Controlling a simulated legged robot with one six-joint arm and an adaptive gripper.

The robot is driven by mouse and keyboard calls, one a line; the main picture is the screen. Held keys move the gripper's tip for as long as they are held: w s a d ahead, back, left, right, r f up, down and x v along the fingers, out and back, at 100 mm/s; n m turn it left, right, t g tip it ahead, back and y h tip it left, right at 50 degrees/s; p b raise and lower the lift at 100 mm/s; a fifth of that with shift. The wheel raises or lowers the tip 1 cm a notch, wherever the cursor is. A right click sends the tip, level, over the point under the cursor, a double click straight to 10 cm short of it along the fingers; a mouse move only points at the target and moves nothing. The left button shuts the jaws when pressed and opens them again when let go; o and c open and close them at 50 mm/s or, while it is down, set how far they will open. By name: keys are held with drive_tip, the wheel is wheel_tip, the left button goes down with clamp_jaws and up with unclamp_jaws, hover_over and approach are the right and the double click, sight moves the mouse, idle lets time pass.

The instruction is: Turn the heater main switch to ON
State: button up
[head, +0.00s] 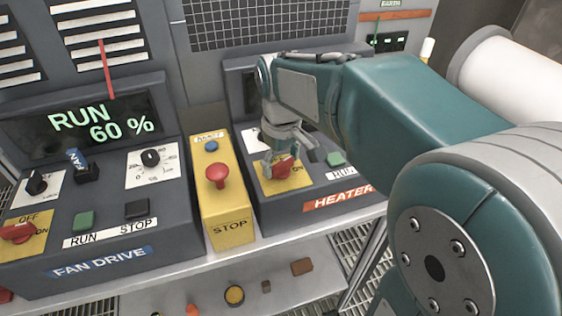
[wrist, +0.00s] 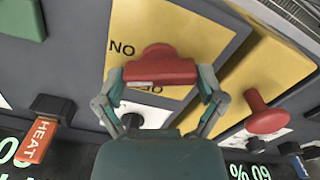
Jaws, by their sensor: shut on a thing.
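The heater main switch is a red rotary handle (head: 284,165) on a yellow plate (head: 297,183) on the heater panel. In the wrist view the red handle (wrist: 158,70) lies level across the picture, between my fingers. My gripper (head: 287,152) is above the plate and shut on the handle; its two fingers also show in the wrist view (wrist: 160,82), one at each end of the handle. An upside-down ON label (wrist: 122,48) shows beside the handle. Another label below the handle is partly hidden. The far side of the plate is hidden by my gripper in the head view.
A yellow stop box (head: 229,205) with a red mushroom button (head: 217,175) stands just left of the heater panel. The fan drive panel (head: 100,225) is further left, its display reading RUN 60 %. A green button (head: 335,159) sits right of my gripper.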

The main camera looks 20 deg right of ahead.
sight(281, 162)
drive_tip(key=m, duration=0.4)
drive_tip(key=shift+m, duration=0.3)
idle(0.5)
drive_tip(key=o, duration=0.8)
wheel_tip(281, 162, up, 12)
drive_tip(key=shift+a+f, duration=0.1)
